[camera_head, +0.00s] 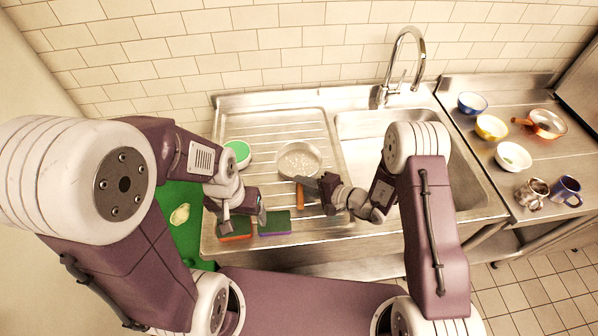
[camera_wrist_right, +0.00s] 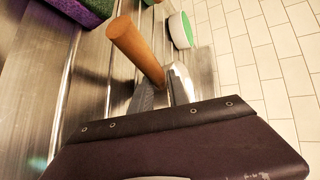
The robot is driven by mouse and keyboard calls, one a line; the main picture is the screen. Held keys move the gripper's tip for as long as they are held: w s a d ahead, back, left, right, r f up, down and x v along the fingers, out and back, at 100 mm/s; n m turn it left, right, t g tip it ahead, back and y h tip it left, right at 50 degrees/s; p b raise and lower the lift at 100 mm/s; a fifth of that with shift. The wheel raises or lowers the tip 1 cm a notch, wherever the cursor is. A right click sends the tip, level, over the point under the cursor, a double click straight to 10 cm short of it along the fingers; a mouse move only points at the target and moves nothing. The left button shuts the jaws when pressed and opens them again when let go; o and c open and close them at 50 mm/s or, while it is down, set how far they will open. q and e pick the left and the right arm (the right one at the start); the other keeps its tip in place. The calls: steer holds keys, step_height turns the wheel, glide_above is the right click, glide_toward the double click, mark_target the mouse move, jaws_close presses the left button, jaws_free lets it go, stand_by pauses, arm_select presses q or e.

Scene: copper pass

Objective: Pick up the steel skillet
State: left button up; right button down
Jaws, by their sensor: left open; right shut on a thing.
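The steel skillet (camera_head: 299,159) is a round, shiny pan at the right of the ribbed draining board, with water-like speckles in its bowl. Its brown wooden handle (camera_head: 300,198) points toward me; the handle also shows in the right wrist view (camera_wrist_right: 135,50). My right gripper (camera_head: 312,184) reaches in from the right and is shut on the handle near the pan. I cannot tell if the pan touches the board. My left gripper (camera_head: 243,222) is open and empty, over the front left of the board by the sponges.
An orange-and-green sponge (camera_head: 236,236) and a purple-and-green sponge (camera_head: 275,224) lie at the board's front. A green-and-white bowl (camera_head: 238,154) stands left of the skillet. The sink (camera_head: 440,165) and tap (camera_head: 402,62) are to the right. Bowls, mugs and a copper pan (camera_head: 546,124) occupy the right counter.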

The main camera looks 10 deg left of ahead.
steer(key=shift+r, duration=0.1)
stand_by(0.7)
arm_select(q)
steer(key=shift+f, duration=0.1)
arm_select(e)
steer(key=shift+r, duration=0.25)
arm_select(q)
steer(key=shift+f+b, duration=0.3)
steer(key=shift+b, duration=0.1)
arm_select(e)
step_height(320, 180, up, 4)
steer(key=shift+w+f, duration=0.1)
steer(key=shift+f, duration=0.15)
arm_select(q)
steer(key=shift+f+b, duration=0.65)
arm_select(e)
steer(key=w+r+v, duration=0.1)
steer(key=v, duration=1.2)
steer(key=shift+r, duration=0.45)
